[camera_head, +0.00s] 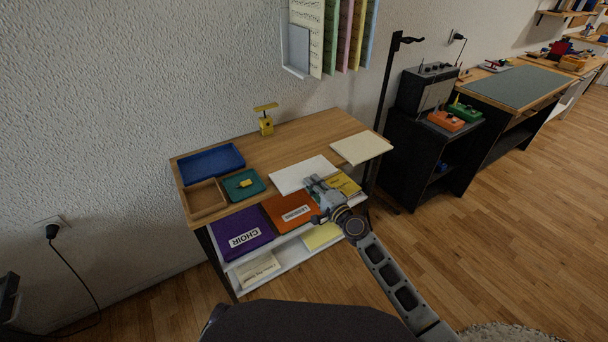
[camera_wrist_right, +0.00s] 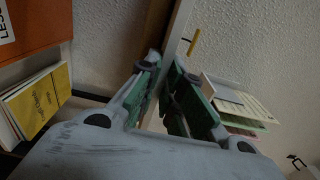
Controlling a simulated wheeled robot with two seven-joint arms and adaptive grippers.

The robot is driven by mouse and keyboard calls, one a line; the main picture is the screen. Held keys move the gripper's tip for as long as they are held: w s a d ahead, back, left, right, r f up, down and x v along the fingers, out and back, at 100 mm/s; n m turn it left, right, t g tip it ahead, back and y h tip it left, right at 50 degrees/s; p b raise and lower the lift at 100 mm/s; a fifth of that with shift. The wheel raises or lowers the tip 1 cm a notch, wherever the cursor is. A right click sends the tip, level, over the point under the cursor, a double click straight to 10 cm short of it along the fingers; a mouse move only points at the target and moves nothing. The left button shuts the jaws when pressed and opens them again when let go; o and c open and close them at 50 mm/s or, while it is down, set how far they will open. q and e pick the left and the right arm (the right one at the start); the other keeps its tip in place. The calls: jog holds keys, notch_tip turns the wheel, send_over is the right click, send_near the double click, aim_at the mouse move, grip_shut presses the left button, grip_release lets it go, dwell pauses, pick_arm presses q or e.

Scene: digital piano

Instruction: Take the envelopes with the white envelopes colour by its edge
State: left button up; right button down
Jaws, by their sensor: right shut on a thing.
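The white envelopes (camera_head: 300,173) lie flat in a stack at the front edge of the wooden desk. In the right wrist view their pale edge (camera_wrist_right: 179,32) runs down between the fingers. My right gripper (camera_head: 313,184) is at the front right part of the stack, and its green-padded fingers (camera_wrist_right: 168,103) are shut on the stack's edge. The fingers and the wrist hide the gripped part.
The desk (camera_head: 290,145) also bears a cream stack (camera_head: 362,148), a blue tray (camera_head: 211,161), a wooden tray (camera_head: 205,198), a teal tray (camera_head: 243,184) and a yellow stamp-like device (camera_head: 266,121). Below are purple (camera_head: 240,232) and orange folders (camera_head: 288,212). A black stand (camera_head: 386,90) rises at right.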

notch_tip(320, 180, up, 3)
jog(key=shift+f+p, duration=0.1)
jog(key=shift+p, duration=1)
jog(key=v, duration=0.8)
dwell(0.8)
